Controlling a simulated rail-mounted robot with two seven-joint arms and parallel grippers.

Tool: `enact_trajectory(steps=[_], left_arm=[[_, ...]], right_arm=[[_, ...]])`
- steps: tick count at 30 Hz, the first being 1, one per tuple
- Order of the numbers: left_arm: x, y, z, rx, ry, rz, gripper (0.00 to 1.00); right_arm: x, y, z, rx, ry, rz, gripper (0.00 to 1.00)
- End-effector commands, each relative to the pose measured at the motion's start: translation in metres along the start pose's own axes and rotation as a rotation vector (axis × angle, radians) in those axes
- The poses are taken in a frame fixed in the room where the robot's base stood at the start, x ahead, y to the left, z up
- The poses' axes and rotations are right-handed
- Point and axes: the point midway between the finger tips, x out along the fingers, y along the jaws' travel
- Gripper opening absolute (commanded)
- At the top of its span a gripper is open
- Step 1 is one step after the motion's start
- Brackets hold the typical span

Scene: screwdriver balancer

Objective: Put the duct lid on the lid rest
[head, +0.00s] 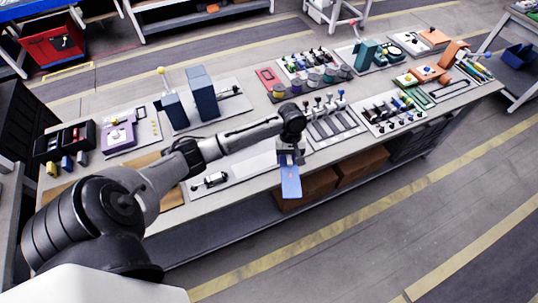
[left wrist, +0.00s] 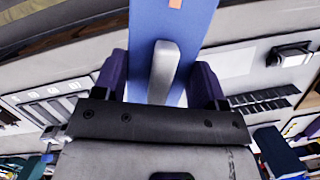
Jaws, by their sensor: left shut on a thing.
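The duct lid (head: 290,183) is a long flat blue piece. It hangs from my left gripper (head: 290,158) over the table's front edge. In the left wrist view the blue lid (left wrist: 172,25) runs away from the gripper (left wrist: 163,85), with a pale grey grip bar (left wrist: 163,70) between the two dark fingers. My left gripper is shut on the lid. A slotted dark duct (left wrist: 265,99) lies on a pale board beside it in that view. My right gripper is not in view.
A pale board (head: 235,172) with a small black-and-white device (head: 215,179) lies left of the lid. A slotted rack (head: 332,125) with several upright tools stands to the right. Blue blocks (head: 202,92) stand behind my arm. Cardboard boxes (head: 362,165) sit under the table.

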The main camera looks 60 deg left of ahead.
Motion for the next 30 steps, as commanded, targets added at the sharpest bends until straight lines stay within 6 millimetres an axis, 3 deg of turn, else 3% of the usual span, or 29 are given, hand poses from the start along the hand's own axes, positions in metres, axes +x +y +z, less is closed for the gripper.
enact_trajectory(steps=[9, 15, 25, 30], left_arm=[[0.030, -0.044, -0.056, 0.002, -0.001, -0.002, 0.36], [0.041, -0.062, -0.080, 0.003, -0.002, -0.001, 0.36], [0.049, -0.070, -0.091, 0.006, -0.002, 0.001, 0.36], [0.068, -0.070, -0.094, 0.004, -0.003, 0.000, 0.36]], right_arm=[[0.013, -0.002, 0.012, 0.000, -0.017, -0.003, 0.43], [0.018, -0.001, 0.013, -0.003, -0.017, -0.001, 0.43], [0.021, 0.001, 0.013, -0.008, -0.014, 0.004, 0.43], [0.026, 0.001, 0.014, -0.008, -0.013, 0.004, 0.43]])
